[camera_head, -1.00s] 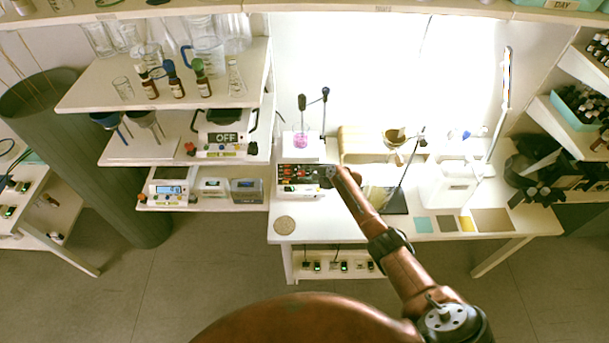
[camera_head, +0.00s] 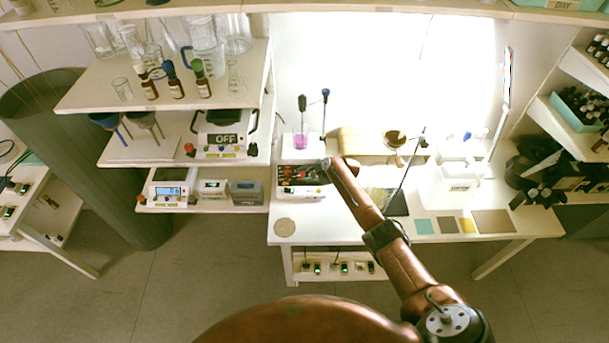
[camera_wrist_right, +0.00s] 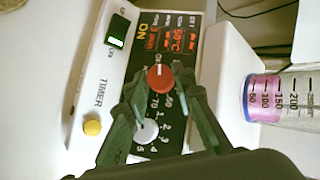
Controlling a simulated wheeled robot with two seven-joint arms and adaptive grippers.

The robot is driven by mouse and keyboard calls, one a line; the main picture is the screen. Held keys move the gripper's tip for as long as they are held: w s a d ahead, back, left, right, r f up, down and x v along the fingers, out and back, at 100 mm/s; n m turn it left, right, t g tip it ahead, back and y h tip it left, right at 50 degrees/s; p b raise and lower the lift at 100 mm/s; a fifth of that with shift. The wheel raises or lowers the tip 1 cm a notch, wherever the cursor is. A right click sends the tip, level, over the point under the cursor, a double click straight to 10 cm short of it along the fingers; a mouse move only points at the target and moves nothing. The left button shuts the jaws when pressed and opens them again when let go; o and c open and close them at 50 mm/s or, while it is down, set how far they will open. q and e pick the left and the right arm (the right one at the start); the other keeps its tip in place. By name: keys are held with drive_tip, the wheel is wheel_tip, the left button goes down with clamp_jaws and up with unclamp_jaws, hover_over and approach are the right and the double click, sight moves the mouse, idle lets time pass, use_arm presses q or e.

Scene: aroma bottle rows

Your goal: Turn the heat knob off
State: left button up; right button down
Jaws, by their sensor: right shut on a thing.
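The hotplate stirrer (camera_head: 288,191) stands on the white bench in the head view, its dark panel partly hidden by my right gripper (camera_head: 314,176). The right wrist view shows its panel (camera_wrist_right: 178,20) with lit red digits and a yellow ON label. The red knob (camera_wrist_right: 160,77), with a white mark and temperature numbers around it, sits between the two fingertips of my right gripper (camera_wrist_right: 164,84), which is shut on it. A grey knob (camera_wrist_right: 146,131) with small numbers lies nearer the palm, between the fingers. My left gripper is out of view.
A beaker with pink liquid (camera_head: 300,141) stands on the hotplate's top and also shows in the right wrist view (camera_wrist_right: 268,98). A round cork-coloured mat (camera_head: 285,227) lies in front.

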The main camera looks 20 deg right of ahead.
drive_tip(key=c, duration=1.7)
unclamp_jaws()
drive_tip(key=shift+a, duration=0.1)
drive_tip(key=shift+o, duration=0.4)
drive_tip(key=shift+s+r, duration=0.1)
drive_tip(key=v, duration=1.1)
drive_tip(key=shift+s+d+r, duration=0.2)
drive_tip(key=shift+s+d, duration=0.05)
drive_tip(key=shift+d, duration=0.05)
drive_tip(key=shift+f, duration=0.1)
